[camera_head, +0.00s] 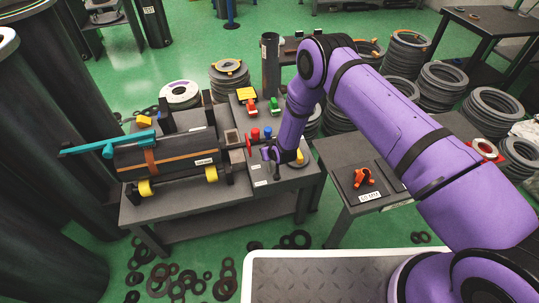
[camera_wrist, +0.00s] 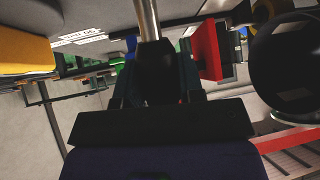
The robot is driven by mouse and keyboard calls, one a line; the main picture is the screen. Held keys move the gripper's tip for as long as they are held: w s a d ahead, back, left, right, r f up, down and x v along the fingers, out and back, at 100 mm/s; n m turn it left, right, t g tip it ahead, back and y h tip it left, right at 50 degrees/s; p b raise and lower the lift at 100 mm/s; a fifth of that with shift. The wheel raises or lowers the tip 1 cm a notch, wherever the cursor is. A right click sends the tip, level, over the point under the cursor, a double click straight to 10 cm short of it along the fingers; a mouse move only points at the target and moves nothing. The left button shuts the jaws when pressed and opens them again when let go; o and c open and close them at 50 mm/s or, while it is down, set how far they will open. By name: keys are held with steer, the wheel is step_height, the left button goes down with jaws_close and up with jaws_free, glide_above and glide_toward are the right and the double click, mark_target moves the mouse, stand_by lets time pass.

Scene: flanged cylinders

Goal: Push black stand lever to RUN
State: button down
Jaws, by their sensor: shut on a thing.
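My gripper (camera_head: 271,153) is at the right part of the dark bench (camera_head: 130,213), beside a red and a blue knob. In the wrist view my gripper (camera_wrist: 155,88) is shut around a black knob (camera_wrist: 154,65) on a bright metal rod (camera_wrist: 148,18), which looks like the stand lever. The rod runs up out of the picture. In the head view the lever is hidden by my gripper and arm. Small white labels (camera_wrist: 82,37) lie left of the rod; I cannot read RUN on them for certain.
A black cylinder (camera_head: 170,152) with an orange band lies on the bench, with a teal bar (camera_head: 105,145) over it. Red (camera_head: 254,134) and blue (camera_head: 267,132) knobs stand close to my gripper. A side table (camera_head: 345,205) holds an orange part (camera_head: 364,177). Rings litter the floor.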

steer(key=shift+w+a+f+g, duration=0.1)
steer(key=shift+w+f+g, duration=0.15)
steer(key=shift+w+g, duration=0.25)
steer(key=c, duration=0.7)
jaws_free()
steer(key=shift+c, duration=0.2)
steer(key=v, duration=1)
steer(key=shift+s+r, duration=0.2)
steer(key=shift+r, duration=0.15)
